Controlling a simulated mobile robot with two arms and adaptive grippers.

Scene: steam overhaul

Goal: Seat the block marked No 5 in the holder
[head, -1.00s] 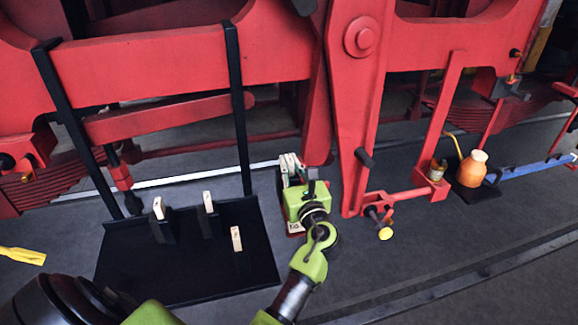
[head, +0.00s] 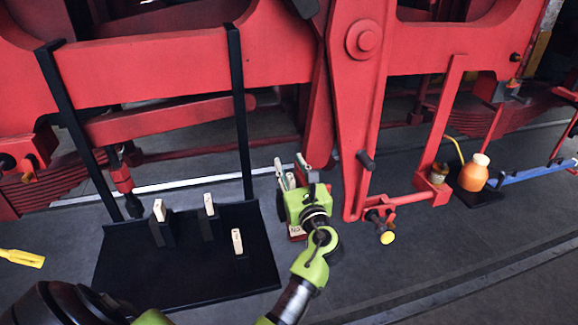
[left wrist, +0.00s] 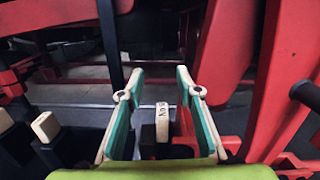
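My left gripper (head: 291,165) is open, its two fingers spread apart. It also shows in the left wrist view (left wrist: 159,90), with teal pads on the fingers. The pale block marked No 5 (left wrist: 162,122) stands upright between the fingers, apart from both pads. It shows as a small pale piece in the head view (head: 291,181). A dark part, maybe the holder (left wrist: 149,142), is beside its lower end; the gripper hides how deep the block sits. A pale marked plate (head: 296,230) shows on a red base below the gripper. My right gripper is not in view.
A black hanging tray (head: 185,285) at left carries three pale blocks (head: 159,210) in dark sockets. Red engine rods and beams (head: 355,120) stand close behind and right. An orange jar (head: 474,173) is at right. Open floor (head: 420,255) lies at front right.

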